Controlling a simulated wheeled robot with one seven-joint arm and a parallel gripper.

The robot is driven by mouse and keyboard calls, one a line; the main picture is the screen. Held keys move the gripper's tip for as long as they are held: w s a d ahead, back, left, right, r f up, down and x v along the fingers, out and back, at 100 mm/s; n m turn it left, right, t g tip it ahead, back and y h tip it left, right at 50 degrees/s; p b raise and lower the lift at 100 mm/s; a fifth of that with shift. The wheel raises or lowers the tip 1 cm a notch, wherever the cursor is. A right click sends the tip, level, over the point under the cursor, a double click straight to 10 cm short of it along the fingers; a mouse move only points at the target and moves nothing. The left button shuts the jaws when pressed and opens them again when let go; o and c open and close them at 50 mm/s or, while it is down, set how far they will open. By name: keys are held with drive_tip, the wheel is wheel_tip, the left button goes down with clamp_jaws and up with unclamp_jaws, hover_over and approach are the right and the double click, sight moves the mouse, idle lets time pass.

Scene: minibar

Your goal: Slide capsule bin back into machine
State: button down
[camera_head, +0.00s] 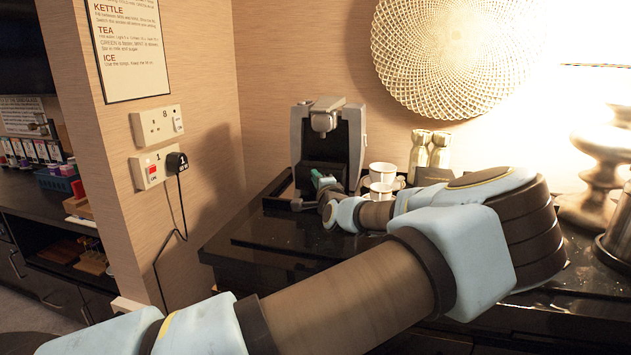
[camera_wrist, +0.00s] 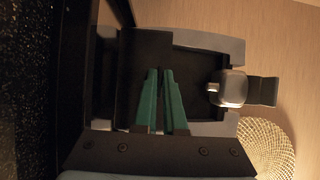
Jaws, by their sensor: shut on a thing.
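The grey and black coffee machine (camera_head: 327,140) stands upright against the wall, and it fills much of the wrist view (camera_wrist: 208,42). The capsule bin (camera_wrist: 148,48) appears as a dark part low in the machine's front; its edges blend into the black body, so how far in it sits is hard to tell. My gripper (camera_head: 318,177) reaches into the machine's lower front. In the wrist view its green fingers (camera_wrist: 160,72) are close together and shut on the bin, hiding the part they hold.
White cups (camera_head: 382,174) on saucers stand just right of the machine, close to my arm. A black tray (camera_head: 281,196) lies under the machine.

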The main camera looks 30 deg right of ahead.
sight(326, 167)
drive_tip(key=shift+w+d+b, duration=3.4)
drive_tip(key=shift+w+d, duration=0.05)
drive_tip(key=shift+w, duration=0.25)
idle(0.6)
drive_tip(key=c, duration=0.9)
unclamp_jaws()
drive_tip(key=shift+b+v, duration=0.95)
drive_tip(key=shift+v, duration=2.8)
